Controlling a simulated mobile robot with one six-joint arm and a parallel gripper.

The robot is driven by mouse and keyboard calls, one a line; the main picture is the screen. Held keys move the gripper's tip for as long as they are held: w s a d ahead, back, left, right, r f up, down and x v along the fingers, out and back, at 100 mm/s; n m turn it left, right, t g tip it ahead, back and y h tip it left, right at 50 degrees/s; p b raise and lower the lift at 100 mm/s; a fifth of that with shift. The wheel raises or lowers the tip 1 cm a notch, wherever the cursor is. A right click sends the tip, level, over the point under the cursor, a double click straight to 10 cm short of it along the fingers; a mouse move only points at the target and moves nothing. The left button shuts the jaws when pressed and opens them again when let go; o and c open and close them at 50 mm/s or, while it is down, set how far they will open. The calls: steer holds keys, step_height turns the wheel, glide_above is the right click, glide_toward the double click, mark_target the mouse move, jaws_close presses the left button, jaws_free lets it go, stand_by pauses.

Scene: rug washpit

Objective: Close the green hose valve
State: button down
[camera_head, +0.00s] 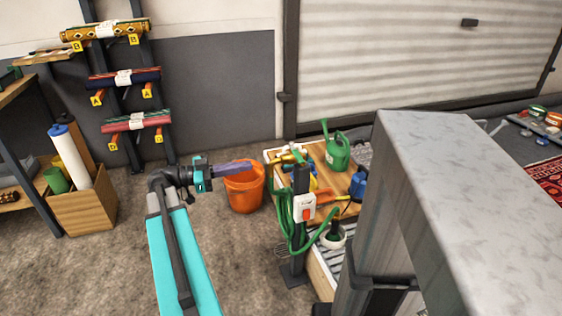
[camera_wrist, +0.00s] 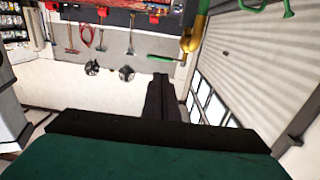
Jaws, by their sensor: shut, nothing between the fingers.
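The hose valve is a yellow tap (camera_head: 285,159) on top of a dark post in the head view, with a small green handle (camera_head: 296,149). In the wrist view, which is tilted over, the yellow tap (camera_wrist: 190,40) is at the top right, and its green lever (camera_wrist: 164,58) sticks out to the left. My gripper (camera_head: 248,165) is left of the tap, over the orange bucket, pointing right toward the post. Its fingers (camera_wrist: 163,80) are together and empty. A gap shows between them and the lever in the wrist view.
A green hose (camera_head: 320,232) hangs on the post beside a white switch box (camera_head: 304,207). An orange bucket (camera_head: 244,190) stands below my gripper. A green watering can (camera_head: 338,152) is on the wooden bench behind the post. A large grey block (camera_head: 440,180) fills the right foreground.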

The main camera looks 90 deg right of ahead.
mark_target(295, 157)
steer(key=shift+x, duration=6.95)
steer(key=shift+f+b, duration=0.1)
steer(key=shift+b, duration=0.35)
steer(key=shift+s+d+b, duration=0.1)
steer(key=shift+s+b, duration=0.45)
steer(key=shift+b, duration=0.2)
